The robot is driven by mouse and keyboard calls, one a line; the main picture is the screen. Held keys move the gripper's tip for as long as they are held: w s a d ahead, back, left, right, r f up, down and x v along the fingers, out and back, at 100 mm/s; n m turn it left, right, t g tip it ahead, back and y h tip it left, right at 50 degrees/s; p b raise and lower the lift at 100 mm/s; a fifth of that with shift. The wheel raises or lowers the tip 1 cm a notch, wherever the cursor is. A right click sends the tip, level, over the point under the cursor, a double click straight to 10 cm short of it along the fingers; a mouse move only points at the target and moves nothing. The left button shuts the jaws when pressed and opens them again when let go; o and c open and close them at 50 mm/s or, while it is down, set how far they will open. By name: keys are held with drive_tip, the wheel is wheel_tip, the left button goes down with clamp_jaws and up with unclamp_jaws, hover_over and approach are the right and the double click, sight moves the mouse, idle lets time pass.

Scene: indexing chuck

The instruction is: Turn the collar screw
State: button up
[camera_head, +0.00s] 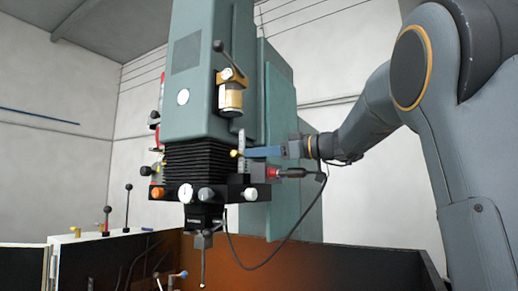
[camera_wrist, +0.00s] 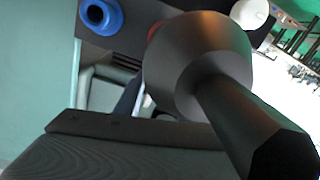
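My gripper (camera_head: 250,152) reaches in from the right in the head view, its blue fingers level beside the green machine head (camera_head: 205,95). The tips are close to a small brass screw-like piece (camera_head: 234,153) by an upright pale scale (camera_head: 241,140). I cannot tell whether they touch it, or whether this piece is the collar screw. The finger gap is too small to judge. In the wrist view, a dark flared body with a faceted rod (camera_wrist: 200,65) fills the middle and right. No fingers can be made out clearly there.
A red-ringed fitting (camera_head: 273,172) with a cable is just below my gripper. A thin probe (camera_head: 203,265) hangs below. The wrist view shows a blue ring (camera_wrist: 102,15) and white knob (camera_wrist: 250,12).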

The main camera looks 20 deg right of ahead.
drive_tip(key=shift+w+a, duration=0.1)
clamp_jaws()
drive_tip(key=shift+f+m+b, duration=0.1)
drive_tip(key=shift+m+b, duration=0.3)
drive_tip(key=shift+b, duration=0.25)
drive_tip(key=m+b, duration=0.1)
drive_tip(key=b, duration=0.1)
drive_tip(key=shift+f+m+b, duration=0.15)
drive_tip(key=shift+m+b, duration=0.25)
drive_tip(key=shift+r+m+t+b, duration=0.2)
drive_tip(key=shift+m+t+b, duration=0.1)
drive_tip(key=shift+m+b, duration=2)
drive_tip(key=shift+m+p, duration=0.3)
drive_tip(key=shift+m, duration=0.2)
